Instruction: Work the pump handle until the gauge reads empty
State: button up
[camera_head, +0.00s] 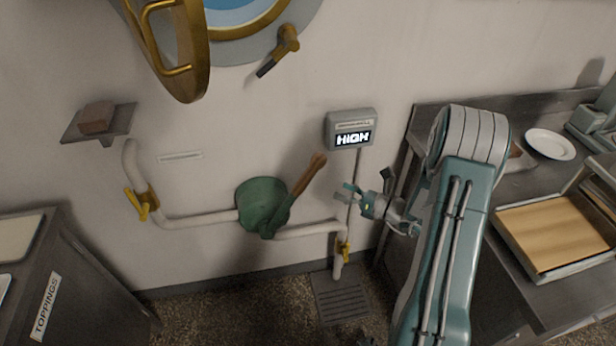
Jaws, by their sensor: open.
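A green pump (261,205) sits in a white pipe line low on the wall. Its handle (306,177) has a wooden grip and slants up to the right. The grey gauge box (351,129) above and to the right reads HIGH. My gripper (353,192) is open and empty. In the picture it is to the right of the handle, below the gauge, with its fingers toward the handle. It appears apart from the handle; its distance from the wall is hard to tell.
Yellow valves (143,204) sit on the pipe (195,220). A floor grate (340,298) lies below. At right, a counter (538,295) holds a tray (545,270) and plate (549,144). A brass porthole cover (178,50) hangs open above. A toppings cabinet (75,300) stands left.

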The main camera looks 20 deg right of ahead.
aim_at(308, 177)
jog(key=x, duration=1.1)
jog(key=shift+c, duration=0.3)
grip_shut()
